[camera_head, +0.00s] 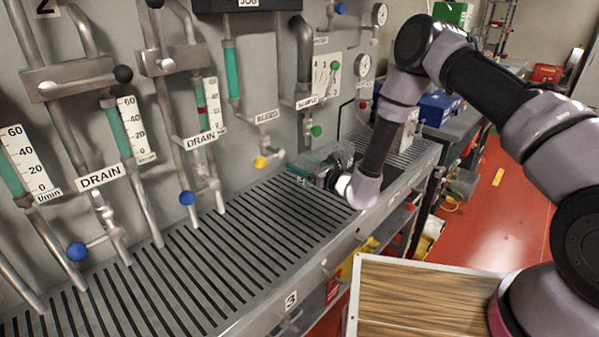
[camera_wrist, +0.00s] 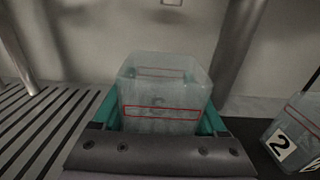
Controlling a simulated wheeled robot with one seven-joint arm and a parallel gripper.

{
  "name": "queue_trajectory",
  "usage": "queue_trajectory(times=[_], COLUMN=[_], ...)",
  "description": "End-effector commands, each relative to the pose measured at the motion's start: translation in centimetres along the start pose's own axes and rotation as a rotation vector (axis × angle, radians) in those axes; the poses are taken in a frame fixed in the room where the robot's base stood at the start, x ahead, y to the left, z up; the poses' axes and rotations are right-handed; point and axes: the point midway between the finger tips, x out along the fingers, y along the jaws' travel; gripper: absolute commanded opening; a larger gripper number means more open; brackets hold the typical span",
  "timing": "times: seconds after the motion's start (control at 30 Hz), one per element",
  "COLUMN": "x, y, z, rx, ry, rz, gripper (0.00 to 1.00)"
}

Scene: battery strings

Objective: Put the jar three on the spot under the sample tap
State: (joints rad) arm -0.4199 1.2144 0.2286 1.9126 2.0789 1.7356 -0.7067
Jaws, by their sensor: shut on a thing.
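A clear, square-sided jar (camera_wrist: 165,90) with a red outline and a faint mark stands between the teal fingers of my gripper (camera_wrist: 160,118) in the wrist view. The mark is too dim to read surely as a three. The fingers are shut on the jar's two sides. In the head view my gripper (camera_head: 318,175) is low over the slotted grating, close to the wall, and the jar (camera_head: 335,157) shows partly behind it. The sample tap, with a green knob (camera_head: 316,131), is on the wall just above and left of the jar. The spot under it is hidden.
Another clear jar labelled 2 (camera_wrist: 282,142) stands close on the right in the wrist view. The bleed tap's yellow knob (camera_head: 260,162) is left of my gripper. Pipes run down the wall. The slotted grating (camera_head: 235,235) is clear in front and to the left.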

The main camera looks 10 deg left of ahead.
Motion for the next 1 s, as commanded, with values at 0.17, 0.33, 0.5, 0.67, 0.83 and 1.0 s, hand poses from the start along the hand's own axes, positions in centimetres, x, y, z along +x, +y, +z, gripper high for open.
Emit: queue_trajectory(times=[0.17, 0.33, 0.5, 0.67, 0.83, 1.0], x=[0.2, 0.4, 0.3, 0.3, 0.3, -0.3], y=[0.1, 0.0, 0.0, 0.0, 0.0, -0.1], z=[-2.7, -3.0, -3.1, -3.2, -3.2, -2.9], rx=[0.001, 0.0, 0.001, 0.001, 0.001, 0.002], ry=[0.002, 0.001, 0.001, 0.001, 0.001, 0.002], rz=[0.001, 0.0, 0.0, 0.0, 0.0, -0.002], gripper=[0.19, 0.19, 0.19, 1.0, 1.0, 1.0])
